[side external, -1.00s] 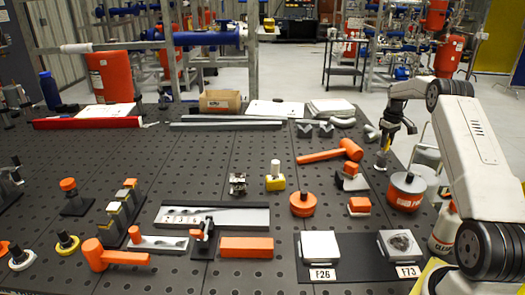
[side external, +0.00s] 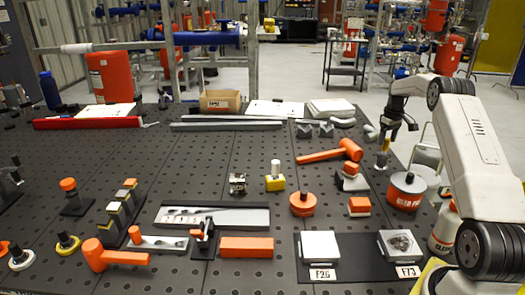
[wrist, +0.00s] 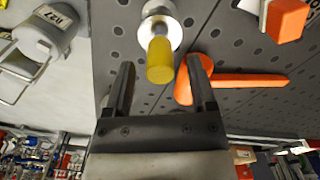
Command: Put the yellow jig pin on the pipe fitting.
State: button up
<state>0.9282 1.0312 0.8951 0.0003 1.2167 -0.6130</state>
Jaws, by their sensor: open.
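The yellow jig pin (wrist: 160,60) stands upright on a round silver metal piece (wrist: 170,28), which looks like the pipe fitting. In the side view, the yellow pin (side external: 387,143) shows above the silver piece (side external: 381,159), near the table's right edge. My gripper (side external: 397,130) is just above and to the right of the pin there. In the wrist view, my gripper (wrist: 160,66) is open, with one finger on each side of the pin and visible gaps. How firmly the pin is seated cannot be told.
An orange mallet (side external: 333,154) lies to the left of the silver piece. An orange-topped block (side external: 351,170) and a round orange canister (side external: 406,191) stand nearer the camera. Bare table lies between the mallet and the grey rails (side external: 226,125).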

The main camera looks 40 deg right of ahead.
aim_at(387, 139)
notch_tip(387, 139, up, 11)
dwell(0.5)
jog(key=shift+w+a+f, duration=0.1)
dwell(0.4)
jog(key=w+a+f+n, duration=0.1)
jog(key=w+a, duration=0.2)
jog(key=a, duration=0.6)
jog(key=w+a+f+t, duration=0.1)
jog(key=w+a, duration=0.1)
jog(key=a, duration=0.7)
jog(key=w+a+f+n, duration=0.1)
jog(key=w+a+f, duration=0.15)
jog(key=a, duration=0.65)
jog(key=s+a+f, duration=0.3)
jog(key=s+a, duration=0.5)
jog(key=a, duration=0.3)
jog(key=s+a+f+n+t, duration=0.1)
jog(key=s+a+f, duration=0.2)
jog(key=s+a, duration=0.5)
jog(key=a, duration=0.3)
jog(key=shift+s+a+n+t, duration=0.15)
jog(key=shift+s+n+t, duration=0.15)
